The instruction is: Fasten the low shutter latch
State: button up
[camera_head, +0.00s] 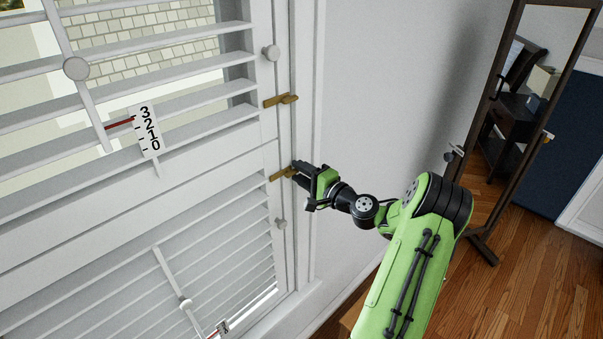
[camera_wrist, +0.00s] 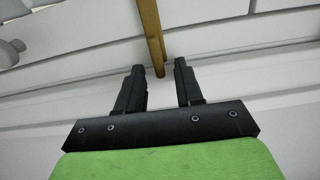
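The low shutter latch (camera_head: 281,174) is a brass bar on the right edge of the white shutter, below a similar upper latch (camera_head: 280,100). My gripper (camera_head: 298,175) is at the right end of the low latch. In the wrist view a brass bar (camera_wrist: 150,35) comes down from the top, its end just beyond and between the fingertips. My gripper (camera_wrist: 160,70) is open there, with a clear gap between its two black fingers. I cannot tell whether a finger touches the latch.
The upper shutter panel has a round knob (camera_head: 271,53) and a numbered scale (camera_head: 149,129). The lower panel has a smaller knob (camera_head: 280,223). A bare grey wall (camera_head: 400,80) and a dark-framed standing mirror (camera_head: 505,120) are to the right. Wooden floor (camera_head: 525,270) is open at lower right.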

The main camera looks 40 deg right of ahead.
jog(key=s+b, duration=0.3)
jog(key=s, duration=1.2)
jog(key=shift+s+d, duration=0.2)
jog(key=shift+s, duration=0.2)
jog(key=w+a+f+n+g+y+b, duration=0.1)
jog(key=w+a+f+n+g+y, duration=0.15)
jog(key=a+n+g, duration=0.7)
jog(key=w+a+f+n+g+y+b, duration=0.1)
jog(key=w+a+n+g, duration=0.2)
jog(key=a, duration=1.3)
jog(key=s+a+r+n+h, duration=0.2)
jog(key=s+a, duration=0.1)
jog(key=s, duration=0.5)
jog(key=s+a+r+n+h, duration=0.2)
jog(key=s+a+n, duration=0.1)
jog(key=s, duration=0.4)
jog(key=shift+s+a, duration=0.4)
jog(key=shift+a, duration=0.2)
